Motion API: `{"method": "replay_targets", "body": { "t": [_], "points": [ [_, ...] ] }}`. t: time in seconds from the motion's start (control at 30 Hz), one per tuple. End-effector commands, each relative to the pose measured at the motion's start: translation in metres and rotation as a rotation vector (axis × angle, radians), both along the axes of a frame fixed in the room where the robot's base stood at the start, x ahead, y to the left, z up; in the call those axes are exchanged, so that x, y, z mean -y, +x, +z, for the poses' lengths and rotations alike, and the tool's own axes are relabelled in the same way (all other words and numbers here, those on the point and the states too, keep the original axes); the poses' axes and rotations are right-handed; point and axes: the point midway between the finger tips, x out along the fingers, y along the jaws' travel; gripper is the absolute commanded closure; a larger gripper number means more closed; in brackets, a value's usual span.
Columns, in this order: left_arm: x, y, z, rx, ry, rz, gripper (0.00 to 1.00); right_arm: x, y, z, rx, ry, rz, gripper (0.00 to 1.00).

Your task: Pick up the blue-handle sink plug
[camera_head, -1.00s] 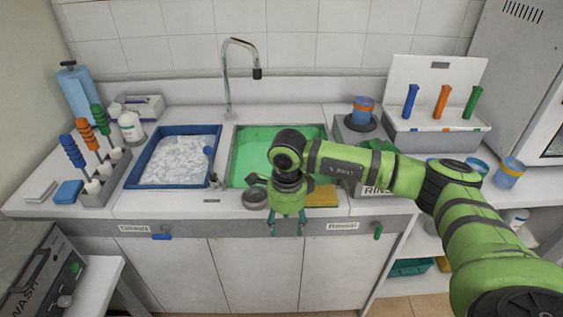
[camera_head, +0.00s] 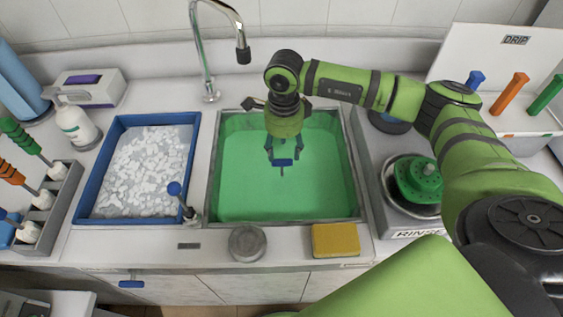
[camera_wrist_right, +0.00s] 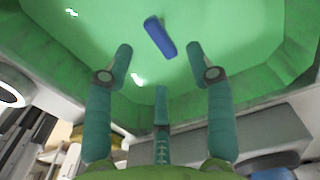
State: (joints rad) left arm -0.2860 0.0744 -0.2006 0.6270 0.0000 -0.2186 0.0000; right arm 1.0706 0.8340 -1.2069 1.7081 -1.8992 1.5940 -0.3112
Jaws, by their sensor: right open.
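The sink plug's blue handle (camera_head: 283,162) shows in the green-filled sink (camera_head: 240,200), right under my right gripper (camera_head: 283,152). In the right wrist view the blue handle (camera_wrist_right: 160,37) is a short tilted bar, just beyond and between the fingertips of the right gripper (camera_wrist_right: 160,52). The fingers are spread and empty, and a gap shows between them and the handle. The plug's lower part is hidden in the green liquid. My left gripper is not in view.
A blue tray (camera_head: 80,190) of white pieces lies left of the sink. A faucet (camera_head: 200,50) stands behind. A blue-knobbed lever (camera_head: 175,188), a round grey lid (camera_head: 247,243) and a yellow sponge (camera_head: 336,240) lie along the near side. A green round thing (camera_head: 418,180) sits at right.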

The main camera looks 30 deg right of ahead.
Motion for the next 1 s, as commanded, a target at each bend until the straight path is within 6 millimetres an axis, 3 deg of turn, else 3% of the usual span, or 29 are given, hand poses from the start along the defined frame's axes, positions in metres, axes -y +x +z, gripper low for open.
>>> {"method": "replay_targets", "body": {
  "t": [0.37,0.53,0.8,0.83,0.93,0.97,1.0],
  "points": [
    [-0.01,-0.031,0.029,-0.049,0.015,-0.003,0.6,0.0,0.006,-0.041,-0.006,-0.001,-0.001,0.44],
    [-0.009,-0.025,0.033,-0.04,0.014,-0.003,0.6,0.0,0.007,-0.063,-0.004,-0.001,0.001,0.44],
    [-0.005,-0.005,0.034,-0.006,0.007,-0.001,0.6,0.0,0.008,-0.069,-0.001,0.0,0.001,0.44],
    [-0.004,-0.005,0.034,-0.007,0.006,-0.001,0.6,0.0,0.008,-0.068,-0.001,0.0,0.001,0.52],
    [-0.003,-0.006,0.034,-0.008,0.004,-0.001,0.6,0.0,0.008,-0.068,-0.001,0.0,0.001,0.92],
    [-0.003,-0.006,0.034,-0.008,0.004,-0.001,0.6,0.0,0.008,-0.068,-0.001,0.0,0.001,1.0],
    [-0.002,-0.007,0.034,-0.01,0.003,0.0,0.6,0.0,0.008,-0.068,-0.001,0.0,0.001,1.0]
  ]
}}
